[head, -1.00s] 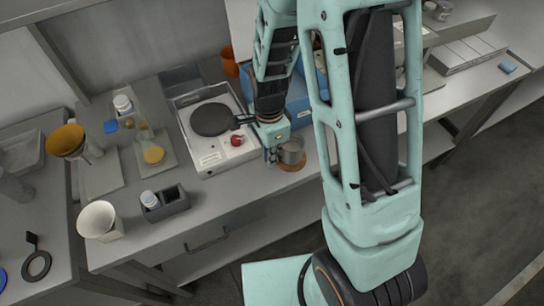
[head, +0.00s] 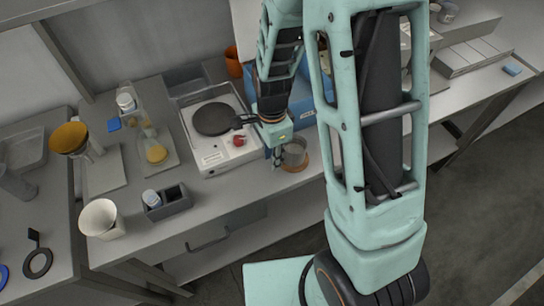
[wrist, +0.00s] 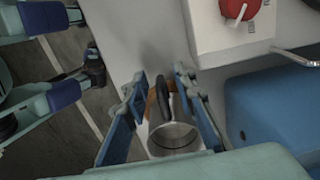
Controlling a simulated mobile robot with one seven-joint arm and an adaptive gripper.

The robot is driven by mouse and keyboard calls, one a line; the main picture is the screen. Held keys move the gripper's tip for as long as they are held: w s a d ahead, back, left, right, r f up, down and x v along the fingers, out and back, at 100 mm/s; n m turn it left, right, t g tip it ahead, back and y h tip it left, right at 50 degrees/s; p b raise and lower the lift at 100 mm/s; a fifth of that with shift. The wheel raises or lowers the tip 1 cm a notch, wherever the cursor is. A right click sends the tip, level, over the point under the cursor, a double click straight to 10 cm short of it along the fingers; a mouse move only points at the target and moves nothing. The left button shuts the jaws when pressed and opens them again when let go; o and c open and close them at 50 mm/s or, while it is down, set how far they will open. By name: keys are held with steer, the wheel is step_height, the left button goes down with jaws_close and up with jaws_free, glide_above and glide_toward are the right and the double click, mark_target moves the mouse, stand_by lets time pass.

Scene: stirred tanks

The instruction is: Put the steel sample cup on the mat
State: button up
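The steel sample cup (head: 295,155) stands upright on the round orange-brown mat (head: 301,167) at the front edge of the bench. In the wrist view the cup (wrist: 172,138) shows its open top and dark handle, with a brown strip of the mat (wrist: 152,104) behind it. My gripper (head: 278,155) is beside the cup on its left. In the wrist view the blue fingers of my gripper (wrist: 160,82) are spread on both sides of the cup and handle, with a visible gap at the left. The cup's underside is hidden.
A white hotplate (head: 225,152) with a dark round top and red knob stands just left of my gripper. A blue box (wrist: 270,115) is close to the right finger. A grey holder (head: 172,207) and a white beaker (head: 98,218) stand farther left.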

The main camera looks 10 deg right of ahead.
step_height(320, 180, up, 12)
steer(key=shift+f, duration=0.15)
stand_by(0.6)
